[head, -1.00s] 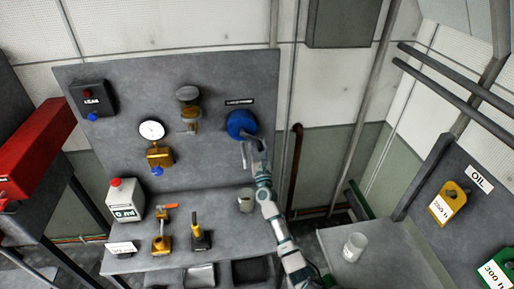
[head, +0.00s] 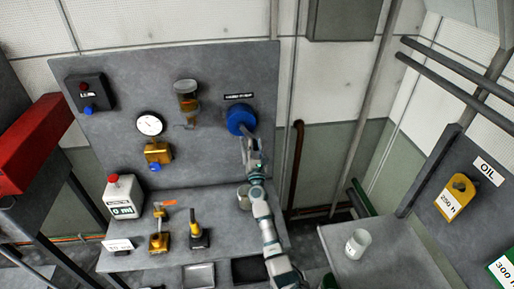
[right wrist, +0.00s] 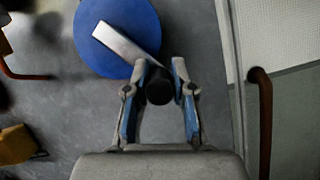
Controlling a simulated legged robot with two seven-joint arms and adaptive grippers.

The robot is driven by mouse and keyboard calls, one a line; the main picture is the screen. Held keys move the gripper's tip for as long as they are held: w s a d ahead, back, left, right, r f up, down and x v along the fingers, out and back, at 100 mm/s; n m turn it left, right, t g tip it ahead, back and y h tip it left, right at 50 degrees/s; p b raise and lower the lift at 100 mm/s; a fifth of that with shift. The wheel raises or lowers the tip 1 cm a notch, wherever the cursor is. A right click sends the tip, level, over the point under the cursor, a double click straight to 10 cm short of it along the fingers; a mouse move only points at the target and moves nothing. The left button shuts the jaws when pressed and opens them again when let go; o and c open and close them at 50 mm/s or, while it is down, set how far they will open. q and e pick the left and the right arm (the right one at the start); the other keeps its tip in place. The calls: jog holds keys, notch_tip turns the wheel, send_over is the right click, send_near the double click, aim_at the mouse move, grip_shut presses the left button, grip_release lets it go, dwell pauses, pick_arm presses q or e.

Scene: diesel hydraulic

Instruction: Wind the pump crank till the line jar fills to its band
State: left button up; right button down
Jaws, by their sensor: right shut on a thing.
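The pump crank (head: 241,120) is a blue disc on the grey wall panel; in the right wrist view the disc (right wrist: 115,28) carries a pale metal arm (right wrist: 126,48) ending in a black knob (right wrist: 159,86). My right gripper (head: 247,145) is just below the disc. In the right wrist view my right gripper's fingers (right wrist: 160,82) are closed around the knob. The line jar (head: 187,94) is a glass jar left of the crank, with amber liquid in its lower part. I cannot make out its band clearly. My left gripper is not in view.
A pressure gauge (head: 150,125) and brass fitting (head: 158,153) sit left of the jar. Valves, including one with a yellow handle (head: 194,222), stand at the bench's middle. A rusty pipe (head: 297,165) runs right of the panel.

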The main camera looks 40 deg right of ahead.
jog(key=shift+w+a+f+m+g+h+b, duration=0.2)
jog(key=shift+a+f+m+g+h+b, duration=0.15)
jog(key=shift+m, duration=0.5)
jog(key=shift+w+a+f+m+g+h+b, duration=0.25)
jog(key=shift+m+b, duration=0.25)
jog(key=shift+m, duration=0.4)
jog(key=shift+w+a+f+m+g+h+b, duration=0.15)
jog(key=shift+a+m+g+b, duration=0.25)
jog(key=shift+m, duration=0.45)
jog(key=shift+f, duration=0.1)
jog(key=c, duration=1.1)
grip_release()
jog(key=shift+o, duration=0.6)
jog(key=shift+w+d+f, duration=0.1)
jog(key=shift+w+d, duration=0.05)
jog(key=shift+w, duration=0.05)
jog(key=v, duration=1.2)
jog(key=shift+w, duration=0.1)
